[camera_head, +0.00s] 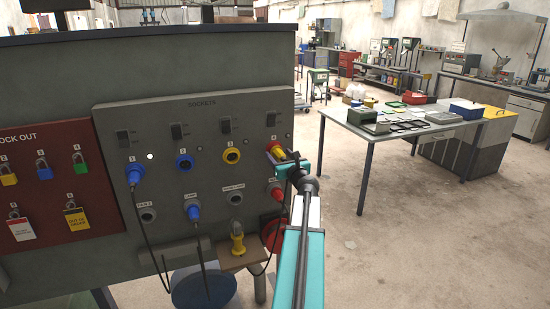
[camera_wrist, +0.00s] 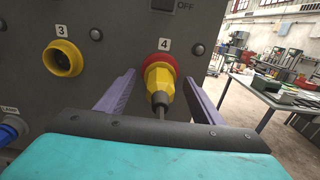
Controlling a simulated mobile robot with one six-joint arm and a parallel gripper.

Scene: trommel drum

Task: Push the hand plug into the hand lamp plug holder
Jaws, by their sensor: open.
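A yellow plug (camera_head: 281,153) with a dark cable sits at the red socket 4 (camera_head: 273,147) on the grey panel. In the wrist view the plug (camera_wrist: 159,82) points into the red socket ring (camera_wrist: 161,60). In the head view my gripper (camera_head: 294,163) partly covers the plug. The grey holder (camera_head: 234,199) under what looks like the hand lamp label appears empty.
Socket 3 (camera_head: 231,156) is yellow and empty. Blue plugs (camera_head: 134,174) and a red fitting (camera_head: 277,193) are on the panel. A yellow object (camera_head: 237,242) stands on a wooden shelf (camera_head: 238,262) below. A work table (camera_head: 395,138) is at right, with open floor before it.

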